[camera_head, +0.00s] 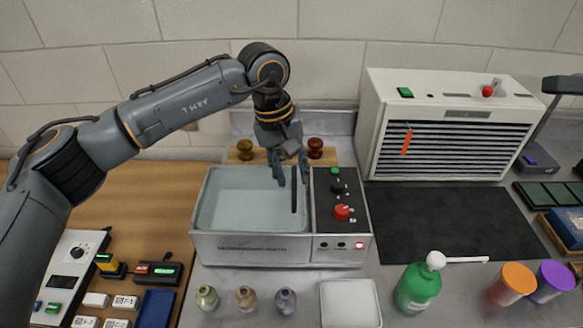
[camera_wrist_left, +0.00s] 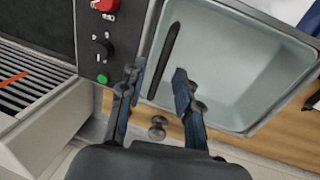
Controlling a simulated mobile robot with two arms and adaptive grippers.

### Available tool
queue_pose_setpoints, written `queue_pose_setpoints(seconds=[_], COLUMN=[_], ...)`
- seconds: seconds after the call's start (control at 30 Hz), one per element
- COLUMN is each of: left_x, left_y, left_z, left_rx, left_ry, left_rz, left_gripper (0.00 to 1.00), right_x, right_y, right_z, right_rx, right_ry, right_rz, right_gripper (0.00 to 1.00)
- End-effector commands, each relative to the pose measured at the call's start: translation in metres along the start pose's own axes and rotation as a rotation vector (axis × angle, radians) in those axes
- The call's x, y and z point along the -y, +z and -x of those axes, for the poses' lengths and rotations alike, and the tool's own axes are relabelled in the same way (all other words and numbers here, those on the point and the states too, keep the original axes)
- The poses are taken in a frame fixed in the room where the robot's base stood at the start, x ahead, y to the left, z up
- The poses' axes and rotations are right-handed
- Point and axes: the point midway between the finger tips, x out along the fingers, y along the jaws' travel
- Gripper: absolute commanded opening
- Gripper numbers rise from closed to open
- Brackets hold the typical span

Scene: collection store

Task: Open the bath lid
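The bath (camera_head: 250,249) is a metal box at the middle of the head view, with a control panel on its right side. A pale grey-green lid (camera_head: 245,205) appears to lie flat over its opening; it also fills the upper right of the left wrist view (camera_wrist_left: 225,65). A dark bar handle (camera_head: 294,197) runs along the lid's right part. My left gripper (camera_head: 292,179) points down over the handle's far end. Its fingers (camera_wrist_left: 158,73) are apart, one on either side of the handle's line, with nothing held. Contact with the handle cannot be told. My right gripper is not in view.
Small bottles (camera_head: 246,298), a white tray (camera_head: 350,303) and a green bottle (camera_head: 417,287) stand in front. A vented cabinet (camera_head: 445,130) and black mat (camera_head: 450,218) are at the right.

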Motion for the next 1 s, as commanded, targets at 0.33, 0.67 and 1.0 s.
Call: queue_pose_setpoints(seconds=[0.33,0.67,1.0], left_x=[0.0,0.0,0.003], left_y=[0.0,0.0,0.0], left_z=[-0.002,-0.002,0.008], left_rx=[0.001,0.001,0.0], left_ry=[0.0,-0.001,0.056], left_rz=[0.0,0.0,0.002], left_gripper=[0.19,0.0,0.0], right_x=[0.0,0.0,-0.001], right_y=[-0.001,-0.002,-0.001], right_z=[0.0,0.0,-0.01], right_rx=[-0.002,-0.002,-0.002], right_ry=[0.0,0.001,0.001], right_rz=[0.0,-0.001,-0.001], right_gripper=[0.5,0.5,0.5])
